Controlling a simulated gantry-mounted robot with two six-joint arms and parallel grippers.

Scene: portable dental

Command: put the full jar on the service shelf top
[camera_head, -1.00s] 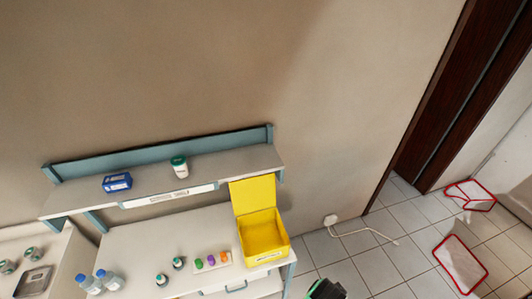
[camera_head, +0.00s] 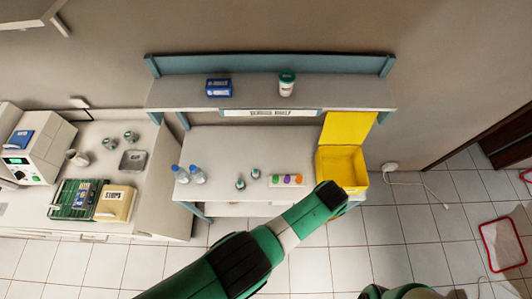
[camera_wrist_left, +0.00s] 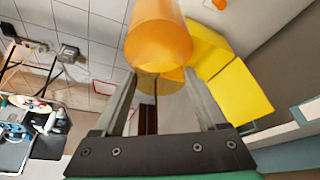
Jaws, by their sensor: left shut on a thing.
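My left gripper (camera_wrist_left: 158,80) is shut on an orange, see-through, cylinder-shaped jar (camera_wrist_left: 158,40) in the left wrist view. I cannot tell how full it is. In the head view my left arm reaches up from the bottom to the front of the yellow box; its fingers and the jar are hidden there. The service shelf top (camera_head: 250,92) is a grey board with a blue back rail and a label on its front. A white jar with a green lid (camera_head: 287,86) and a blue box (camera_head: 218,88) stand on it. My right gripper is not in view.
An open yellow box (camera_head: 342,165) stands at the right end of the white bench (camera_head: 222,145). Bottles (camera_head: 198,175), small vials (camera_head: 241,184) and a strip of coloured pieces (camera_head: 287,181) lie along the bench's front. The shelf's right part is bare.

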